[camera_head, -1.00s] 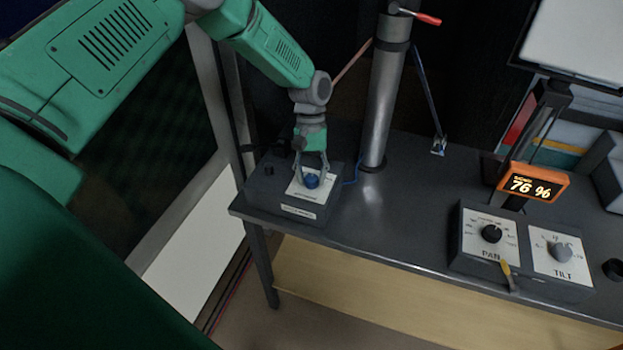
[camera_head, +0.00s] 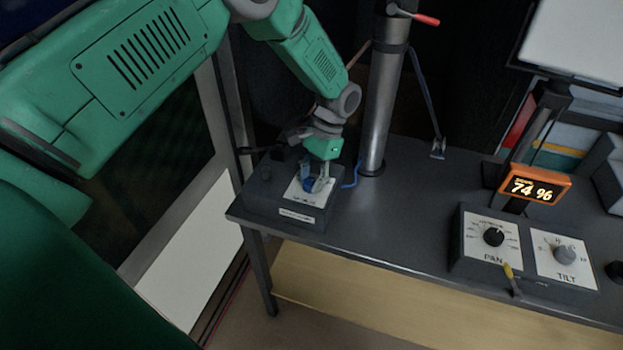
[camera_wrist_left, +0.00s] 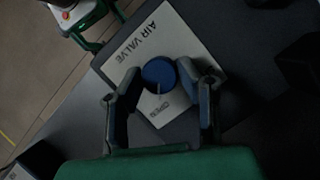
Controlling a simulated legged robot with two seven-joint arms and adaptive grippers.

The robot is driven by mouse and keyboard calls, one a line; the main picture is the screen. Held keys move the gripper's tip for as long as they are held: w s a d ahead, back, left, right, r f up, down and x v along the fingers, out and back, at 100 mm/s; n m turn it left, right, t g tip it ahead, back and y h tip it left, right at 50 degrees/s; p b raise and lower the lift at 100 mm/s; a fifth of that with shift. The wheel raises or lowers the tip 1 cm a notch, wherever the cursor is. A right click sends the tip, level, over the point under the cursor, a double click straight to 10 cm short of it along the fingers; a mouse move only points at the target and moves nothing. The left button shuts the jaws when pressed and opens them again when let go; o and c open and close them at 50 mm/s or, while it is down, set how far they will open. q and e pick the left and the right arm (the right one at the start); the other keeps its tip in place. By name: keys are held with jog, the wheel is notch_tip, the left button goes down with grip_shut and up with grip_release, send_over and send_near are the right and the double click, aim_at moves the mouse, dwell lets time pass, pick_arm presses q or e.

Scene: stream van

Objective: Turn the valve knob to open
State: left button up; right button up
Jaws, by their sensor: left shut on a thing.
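The blue valve knob (camera_head: 308,185) sits on a dark box with a white plate (camera_head: 297,196) at the left end of the table. In the left wrist view the knob (camera_wrist_left: 159,74) is round, with a pale pointer line near the word OPEN, on a plate (camera_wrist_left: 168,42) marked AIR VALVE. My left gripper (camera_head: 316,184) comes down on the knob from above, tilted. In the left wrist view its two fingers (camera_wrist_left: 163,88) stand on either side of the knob, shut on it. My right gripper is not in view.
A metal mast (camera_head: 383,100) stands on the table right of the valve box. An orange display (camera_head: 534,186) reads 74 %. The PAN (camera_head: 494,237) and TILT (camera_head: 564,254) knob boxes are at the right. The middle of the table is clear.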

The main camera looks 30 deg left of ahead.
pick_arm(q)
jog(key=shift+w+r+m, duration=0.1)
jog(key=shift+w+m, duration=0.15)
jog(key=shift+m, duration=0.25)
jog(key=o, duration=0.9)
jog(key=shift+o, duration=1.1)
jog(key=shift+s, duration=0.1)
jog(key=v, duration=1.1)
jog(key=shift+d+r, duration=0.25)
jog(key=shift+r, duration=0.1)
